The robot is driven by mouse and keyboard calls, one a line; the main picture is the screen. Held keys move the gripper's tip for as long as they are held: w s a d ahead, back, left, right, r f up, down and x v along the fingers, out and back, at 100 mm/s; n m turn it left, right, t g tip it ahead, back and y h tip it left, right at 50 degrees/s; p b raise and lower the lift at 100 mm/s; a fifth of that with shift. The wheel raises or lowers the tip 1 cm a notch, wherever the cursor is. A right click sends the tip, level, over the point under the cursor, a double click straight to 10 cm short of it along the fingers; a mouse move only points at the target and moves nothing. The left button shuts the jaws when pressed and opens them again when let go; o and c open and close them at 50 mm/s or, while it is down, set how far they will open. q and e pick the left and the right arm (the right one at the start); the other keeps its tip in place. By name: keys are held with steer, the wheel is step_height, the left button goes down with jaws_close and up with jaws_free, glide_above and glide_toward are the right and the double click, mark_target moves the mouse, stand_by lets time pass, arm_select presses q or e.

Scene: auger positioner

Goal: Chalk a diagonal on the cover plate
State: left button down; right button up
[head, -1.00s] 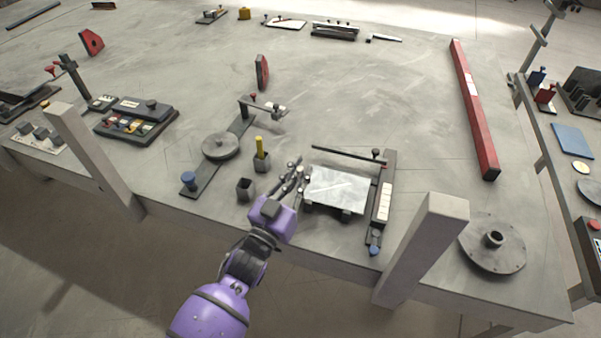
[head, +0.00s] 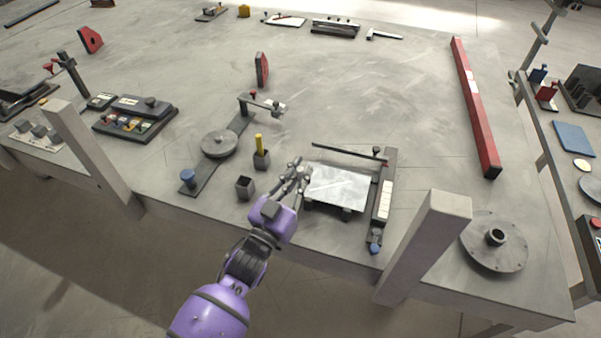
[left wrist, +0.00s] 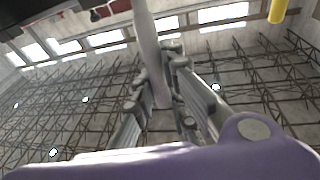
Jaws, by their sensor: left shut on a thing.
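The cover plate (head: 340,188) is a bright grey rectangle lying flat on low dark supports near the table's front edge. My left gripper (head: 299,168) is at the plate's left edge. In the left wrist view its fingers (left wrist: 160,90) are shut on a pale, round stick (left wrist: 148,38), which looks like the chalk. The stick runs out past the fingertips. Its tip and any contact with the plate cannot be made out. No clear line shows on the plate. My right gripper is out of view.
A dark bar (head: 348,153) lies along the plate's far side, and a rail with pale blocks (head: 385,200) lies to its right. A small open holder (head: 245,188) and a holder with a yellow stick (head: 260,155) stand to the left. A grey post (head: 425,245) rises at front right.

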arm_select(q)
steer(key=shift+d, duration=0.1)
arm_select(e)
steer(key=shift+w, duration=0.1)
arm_select(q)
steer(key=shift+d, duration=0.1)
steer(key=shift+w+d+f, duration=0.1)
steer(key=shift+w+d, duration=0.1)
steer(key=shift+d, duration=0.5)
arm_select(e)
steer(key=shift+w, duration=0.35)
arm_select(q)
steer(key=shift+d, duration=0.1)
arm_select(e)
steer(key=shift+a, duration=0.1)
arm_select(q)
steer(key=shift+w+d, duration=0.2)
steer(key=shift+d, duration=0.4)
steer(key=shift+w+d, duration=0.1)
steer(key=shift+d, duration=0.3)
steer(key=shift+w+d, duration=0.15)
steer(key=shift+d, duration=0.4)
steer(key=shift+w+d+b, duration=0.1)
steer(key=shift+d+b, duration=0.2)
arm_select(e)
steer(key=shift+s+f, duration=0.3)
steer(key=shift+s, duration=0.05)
